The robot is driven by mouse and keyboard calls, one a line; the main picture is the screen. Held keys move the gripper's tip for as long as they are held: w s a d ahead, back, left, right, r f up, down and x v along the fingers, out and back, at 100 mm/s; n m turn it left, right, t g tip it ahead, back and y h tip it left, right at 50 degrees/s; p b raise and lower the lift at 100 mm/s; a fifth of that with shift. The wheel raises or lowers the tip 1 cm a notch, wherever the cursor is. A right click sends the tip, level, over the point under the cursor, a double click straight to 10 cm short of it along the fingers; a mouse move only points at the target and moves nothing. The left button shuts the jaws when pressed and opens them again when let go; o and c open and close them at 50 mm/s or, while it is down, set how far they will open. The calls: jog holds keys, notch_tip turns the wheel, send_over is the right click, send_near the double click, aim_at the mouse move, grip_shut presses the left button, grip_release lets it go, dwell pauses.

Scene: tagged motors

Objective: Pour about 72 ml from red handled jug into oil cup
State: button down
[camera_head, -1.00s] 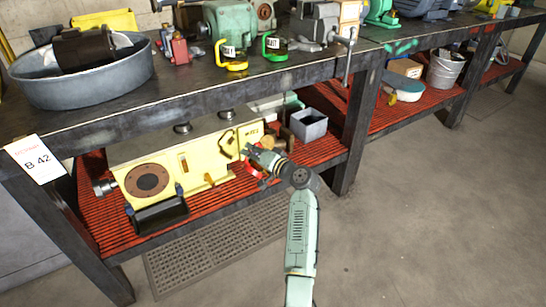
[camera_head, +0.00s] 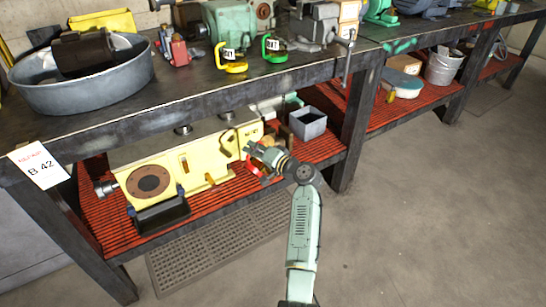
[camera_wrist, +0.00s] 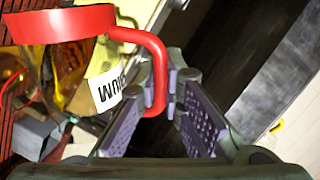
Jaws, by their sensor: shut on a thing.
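The red handled jug (camera_wrist: 62,26) fills the upper left of the wrist view, with a red rim, a clear body and part of a white label with black letters. My gripper (camera_wrist: 168,95) is shut on its red handle, which lies between the purple finger pads. In the head view my gripper (camera_head: 252,150) is at the right end of the yellow machine on the lower shelf, and a bit of the red jug (camera_head: 251,166) shows below it. I cannot make out the oil cup for sure; an amber round shape (camera_wrist: 11,75) shows at the wrist view's left edge. The jug's liquid level and tilt are unclear.
The yellow machine (camera_head: 150,165) stands on the red slatted shelf, with a black tray (camera_head: 160,214) in front and a grey box (camera_head: 308,123) to the right. A dark bench leg (camera_head: 357,130) stands farther right. Green (camera_head: 274,48) and yellow (camera_head: 231,59) handled jugs stand on the bench above.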

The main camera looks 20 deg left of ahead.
jog(key=shift+w+d+r+p, duration=0.1)
jog(key=shift+r+p, duration=0.15)
jog(key=shift+p, duration=0.15)
jog(key=shift+w+d+m+p, duration=0.2)
jog(key=shift+w+m+p, duration=0.55)
jog(key=shift+p, duration=0.7)
dwell(1.3)
jog(key=shift+f, duration=0.2)
jog(key=s+a+f+n+b, duration=0.1)
jog(key=b, duration=0.3)
jog(key=shift+f, duration=0.2)
jog(key=shift+s+d+r+n+b, duration=0.35)
jog(key=shift+s+r+n+b, duration=0.2)
jog(key=shift+s+r+b, duration=0.15)
jog(key=shift+w+a+f, duration=0.2)
jog(key=shift+f, duration=0.15)
jog(key=shift+r, duration=0.15)
